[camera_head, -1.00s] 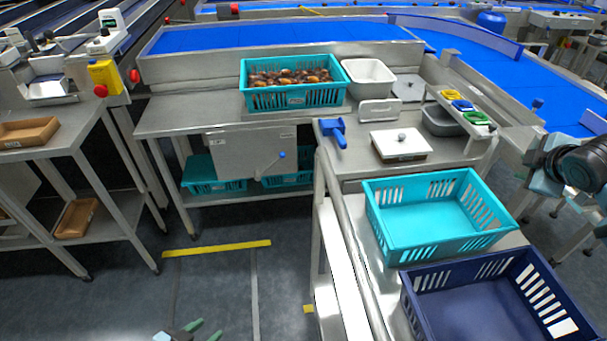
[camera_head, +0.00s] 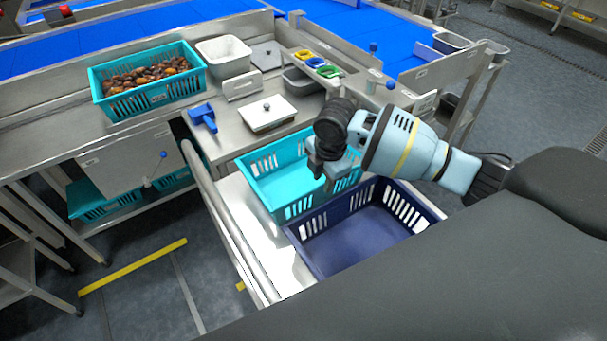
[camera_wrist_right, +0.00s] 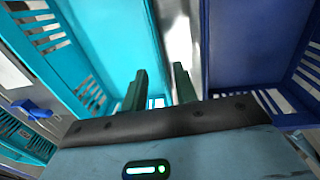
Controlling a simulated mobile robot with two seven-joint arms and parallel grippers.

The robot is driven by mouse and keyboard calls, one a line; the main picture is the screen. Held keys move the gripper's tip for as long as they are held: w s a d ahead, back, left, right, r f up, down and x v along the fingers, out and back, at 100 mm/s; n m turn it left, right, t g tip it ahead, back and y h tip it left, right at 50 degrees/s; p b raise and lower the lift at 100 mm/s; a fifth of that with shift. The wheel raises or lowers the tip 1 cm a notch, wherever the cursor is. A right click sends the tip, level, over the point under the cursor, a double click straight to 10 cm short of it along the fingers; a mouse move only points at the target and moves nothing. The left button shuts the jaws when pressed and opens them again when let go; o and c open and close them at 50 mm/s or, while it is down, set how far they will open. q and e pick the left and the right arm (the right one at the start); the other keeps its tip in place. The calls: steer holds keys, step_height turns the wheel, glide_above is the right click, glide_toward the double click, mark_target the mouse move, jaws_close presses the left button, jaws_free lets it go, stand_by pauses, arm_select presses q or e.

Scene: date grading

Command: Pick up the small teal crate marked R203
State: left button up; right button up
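An empty teal crate (camera_head: 268,172) stands on the steel bench at the centre of the head view; it fills the left of the right wrist view (camera_wrist_right: 105,40). I can read no R203 mark on it. Another teal crate (camera_head: 150,97), full of brown dates, stands on the back table; its label is too small to read. My right gripper (camera_head: 322,174) is over the empty teal crate's side nearest the navy crate. In the right wrist view its two fingers (camera_wrist_right: 160,88) are apart, with that crate's edge appearing between them; contact cannot be told. My left gripper is out of view.
A navy crate (camera_head: 300,232) stands close beside the empty teal crate. A white tub (camera_head: 223,58), a lidded white tray (camera_head: 267,113) and a blue scoop-like item (camera_head: 203,115) are behind. More teal crates (camera_head: 103,200) are on the lower shelf.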

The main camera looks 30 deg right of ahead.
mark_target(321, 197)
steer(key=shift+w+d+f, duration=0.1)
steer(key=shift+w+f, duration=0.05)
steer(key=shift+f, duration=1.5)
steer(key=shift+w+f, duration=0.15)
steer(key=shift+f, duration=1.45)
jaws_close()
steer(key=shift+r, duration=0.1)
